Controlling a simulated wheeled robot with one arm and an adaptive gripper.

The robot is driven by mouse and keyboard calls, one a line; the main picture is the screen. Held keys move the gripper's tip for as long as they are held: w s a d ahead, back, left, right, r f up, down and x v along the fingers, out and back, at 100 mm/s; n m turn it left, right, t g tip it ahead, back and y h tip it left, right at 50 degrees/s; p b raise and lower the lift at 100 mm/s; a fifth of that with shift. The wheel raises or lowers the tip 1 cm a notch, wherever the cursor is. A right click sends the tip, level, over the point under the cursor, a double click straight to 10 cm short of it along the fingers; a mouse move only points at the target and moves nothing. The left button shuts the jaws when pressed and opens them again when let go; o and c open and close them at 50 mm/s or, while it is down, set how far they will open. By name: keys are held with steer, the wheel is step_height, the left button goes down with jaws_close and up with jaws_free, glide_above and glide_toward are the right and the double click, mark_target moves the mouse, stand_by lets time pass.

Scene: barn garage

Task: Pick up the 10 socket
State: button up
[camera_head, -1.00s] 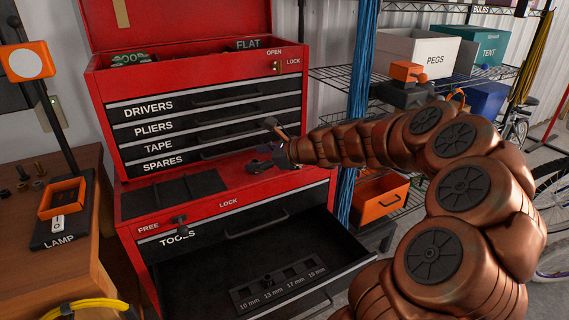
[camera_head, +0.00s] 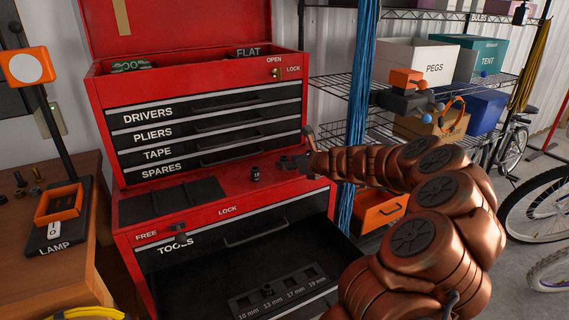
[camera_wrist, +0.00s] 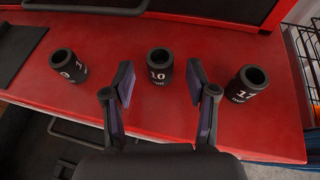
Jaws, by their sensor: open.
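The 10 socket (camera_wrist: 158,67) is a short black cylinder with a white "10", standing upright on the red ledge of the tool chest in the wrist view. My gripper (camera_wrist: 160,82) is open, with one fingertip to the left and one to the right of the 10 socket. No contact shows. In the head view my gripper (camera_head: 297,150) is over the right part of the ledge, and I cannot make out the 10 socket there.
Another black socket (camera_wrist: 67,66) stands left, its number partly turned away; a 17 socket (camera_wrist: 247,83) stands right. Below the ledge, the open drawer holds a labelled socket tray (camera_head: 285,290). A wire shelf (camera_head: 335,75) and blue hanging strands (camera_head: 358,120) are right of the chest.

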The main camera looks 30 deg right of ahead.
steer(key=shift+x, duration=1.5)
steer(key=shift+r, duration=0.1)
jaws_close()
